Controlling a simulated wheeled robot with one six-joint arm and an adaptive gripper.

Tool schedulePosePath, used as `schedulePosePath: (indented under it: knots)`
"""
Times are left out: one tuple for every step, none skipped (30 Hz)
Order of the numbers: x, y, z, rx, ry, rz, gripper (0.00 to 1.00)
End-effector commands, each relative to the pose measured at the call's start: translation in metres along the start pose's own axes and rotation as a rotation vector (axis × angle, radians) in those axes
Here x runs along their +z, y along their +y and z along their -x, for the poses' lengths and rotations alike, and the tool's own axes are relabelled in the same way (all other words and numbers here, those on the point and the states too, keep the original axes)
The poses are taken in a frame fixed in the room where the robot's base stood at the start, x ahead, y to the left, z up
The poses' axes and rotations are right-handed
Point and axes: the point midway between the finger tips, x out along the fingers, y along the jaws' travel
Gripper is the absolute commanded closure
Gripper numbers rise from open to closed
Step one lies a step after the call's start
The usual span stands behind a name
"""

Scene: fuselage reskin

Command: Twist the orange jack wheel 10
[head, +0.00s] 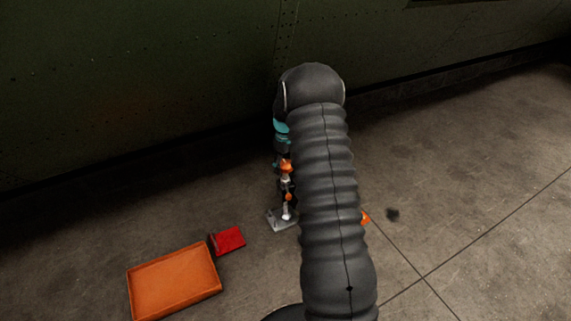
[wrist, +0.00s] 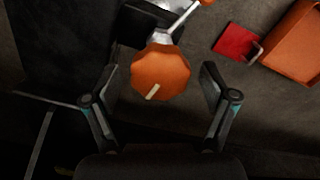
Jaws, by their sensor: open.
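The orange jack wheel (wrist: 160,72) is a faceted orange disc with a pale mark near its lower edge. In the wrist view it lies between the two open fingers of my gripper (wrist: 157,82), with a visible gap on each side. In the head view the wheel (head: 286,167) shows as a small orange piece on top of the jack, partly hidden by my arm. The jack's metal shaft (head: 287,211) stands on a grey base plate (head: 276,221) on the floor. My gripper's fingertips are hidden in the head view.
An orange tray (head: 174,285) and a red object (head: 229,240) lie on the floor left of the jack. A dark green fuselage wall (head: 140,80) rises behind. A small orange piece (head: 365,217) shows right of my arm. The floor at the right is mostly clear.

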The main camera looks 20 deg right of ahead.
Motion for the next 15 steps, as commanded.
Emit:
schedulePosePath:
  knots:
    - [0.000,0.000,0.004,0.001,0.001,0.000,0.16]
    - [-0.001,0.000,0.007,0.002,0.002,0.000,0.16]
    - [-0.001,0.001,0.011,0.002,0.002,0.000,0.16]
    - [-0.001,0.001,0.015,0.002,0.003,0.000,0.16]
    - [-0.001,0.001,0.019,0.003,0.003,0.000,0.16]
    - [-0.001,0.001,0.026,0.003,0.003,0.000,0.16]
    - [-0.001,0.001,0.031,0.003,0.003,0.000,0.16]
    - [-0.001,0.001,0.036,0.003,0.003,0.000,0.16]
    - [-0.001,0.001,0.042,0.002,0.002,0.000,0.16]
    - [0.000,0.000,0.046,0.002,0.002,0.000,0.16]
    - [0.000,0.001,0.051,0.002,0.002,0.000,0.16]
    - [0.000,0.001,0.056,0.002,0.002,0.000,0.16]
    - [0.000,0.001,0.059,0.002,0.002,0.000,0.16]
    - [0.000,0.000,0.063,0.001,0.001,0.000,0.16]
    - [0.000,0.000,0.066,0.001,0.001,0.000,0.16]
